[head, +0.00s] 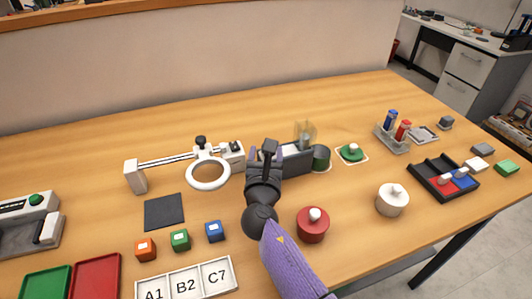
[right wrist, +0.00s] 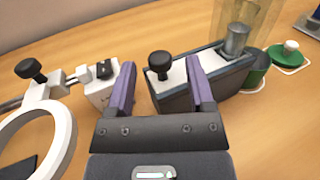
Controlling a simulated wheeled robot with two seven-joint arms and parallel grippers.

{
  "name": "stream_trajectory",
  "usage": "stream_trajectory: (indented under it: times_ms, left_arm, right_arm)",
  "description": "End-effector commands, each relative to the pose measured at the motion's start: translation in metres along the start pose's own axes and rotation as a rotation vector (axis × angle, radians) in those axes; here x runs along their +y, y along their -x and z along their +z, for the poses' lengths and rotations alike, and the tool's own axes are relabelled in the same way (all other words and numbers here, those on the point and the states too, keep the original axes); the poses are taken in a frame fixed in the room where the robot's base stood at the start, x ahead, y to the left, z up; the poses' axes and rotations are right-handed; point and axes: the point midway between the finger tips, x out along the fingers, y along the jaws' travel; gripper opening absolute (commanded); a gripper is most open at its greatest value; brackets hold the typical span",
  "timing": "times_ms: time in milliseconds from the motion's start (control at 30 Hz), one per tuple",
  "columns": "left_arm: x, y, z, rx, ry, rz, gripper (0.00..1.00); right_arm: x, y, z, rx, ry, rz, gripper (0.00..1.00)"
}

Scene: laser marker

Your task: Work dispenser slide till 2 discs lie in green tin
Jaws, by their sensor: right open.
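The dispenser (head: 297,160) is a grey block with a clear upright tube (head: 305,132); in the right wrist view a grey stack (right wrist: 236,40) shows in the tube. Its pale slide with a black knob (right wrist: 160,64) lies between the fingers of my right gripper (right wrist: 161,85), which is open, with a gap around the knob. The green tin (head: 321,157) stands open at the dispenser's right end; its inside cannot be made out. A green lid (head: 352,154) with a white knob lies on a white mat right of it. My left gripper is not in view.
A ring magnifier (head: 208,186) on a jointed arm stands left of my right gripper. A red lidded tin (head: 313,226) stands close to my right forearm, a white one (head: 392,202) farther right. Coloured cubes sit in front left; a black divided tray (head: 424,175) is at right.

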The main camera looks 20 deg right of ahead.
Motion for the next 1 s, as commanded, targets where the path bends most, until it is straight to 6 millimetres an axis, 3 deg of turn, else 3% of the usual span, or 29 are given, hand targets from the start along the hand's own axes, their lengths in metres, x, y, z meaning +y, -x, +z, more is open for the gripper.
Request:
stream_trajectory:
  times_ms: [133,400,733,1000]
  left_arm:
    - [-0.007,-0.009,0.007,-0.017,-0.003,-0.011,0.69]
    - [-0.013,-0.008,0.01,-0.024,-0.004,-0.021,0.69]
    - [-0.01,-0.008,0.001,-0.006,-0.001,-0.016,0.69]
    - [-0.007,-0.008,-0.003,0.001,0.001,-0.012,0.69]
  right_arm:
    - [0.0,-0.015,-0.002,0.0,-0.001,0.001,0.68]
    - [0.0,-0.018,0.001,0.001,-0.002,0.0,0.68]
    - [0.0,-0.017,0.0,0.001,-0.002,0.0,0.01]
    - [0.0,-0.017,0.0,0.001,-0.002,0.0,0.0]
